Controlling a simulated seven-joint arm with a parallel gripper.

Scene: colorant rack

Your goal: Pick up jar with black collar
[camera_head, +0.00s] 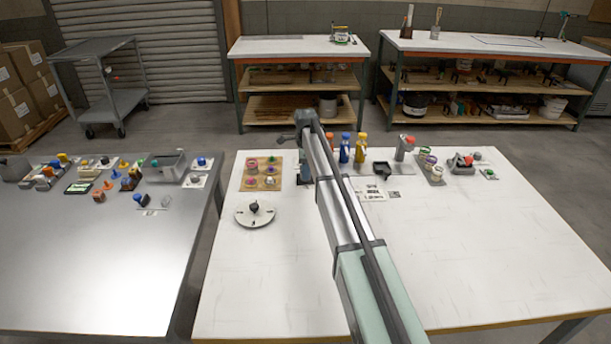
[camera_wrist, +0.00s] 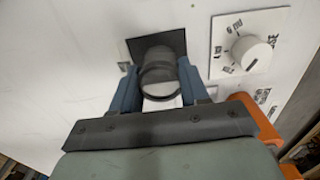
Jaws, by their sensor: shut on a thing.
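My gripper (camera_wrist: 160,86) shows in the wrist view with its two blue fingers closed on either side of a jar with a black collar (camera_wrist: 158,66). In the head view my gripper (camera_head: 304,179) is partly hidden by my arm, low over the white table, right of the wooden jar board. The held jar cannot be made out there.
A white dial plate (camera_wrist: 250,44) sits close to the right of the jar. The wooden board (camera_head: 245,184) with several jars is left of my gripper, and a round grey disc (camera_head: 240,216) lies in front. Bottles (camera_head: 361,147) stand to the right. The table's front is clear.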

